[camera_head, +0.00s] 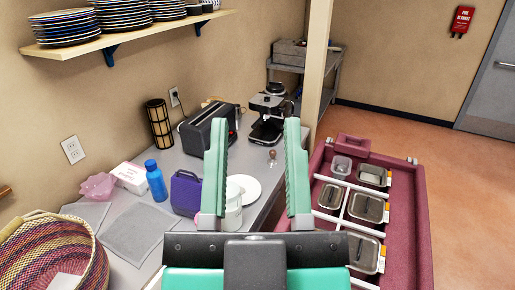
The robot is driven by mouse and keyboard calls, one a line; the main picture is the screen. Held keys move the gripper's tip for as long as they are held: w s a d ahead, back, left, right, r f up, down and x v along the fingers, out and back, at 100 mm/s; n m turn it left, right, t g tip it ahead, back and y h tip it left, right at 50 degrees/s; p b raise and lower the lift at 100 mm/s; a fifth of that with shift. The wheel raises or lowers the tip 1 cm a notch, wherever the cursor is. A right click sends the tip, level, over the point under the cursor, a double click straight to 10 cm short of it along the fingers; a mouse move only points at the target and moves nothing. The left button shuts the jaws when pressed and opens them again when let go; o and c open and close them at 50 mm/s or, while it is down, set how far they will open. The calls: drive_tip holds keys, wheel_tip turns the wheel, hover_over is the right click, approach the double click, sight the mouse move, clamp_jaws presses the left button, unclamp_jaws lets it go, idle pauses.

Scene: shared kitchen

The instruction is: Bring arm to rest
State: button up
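My gripper (256,165) is in the lower middle of the head view, with its two green fingers pointing up and away. The fingers stand wide apart. No object shows between the fingertips except the counter and things behind them. The gripper appears above the right edge of the counter, between the counter and the red cart. The rest of my arm is not clearly visible.
The grey counter (140,232) holds a toaster (207,128), a coffee machine (269,117), a blue bottle (156,181), a purple container (185,192) and a woven basket (50,255). A red cart (405,232) with lidded metal pans stands right. Open floor (470,200) lies beyond.

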wheel_tip(320, 180, up, 15)
drive_tip(key=p, duration=1.5)
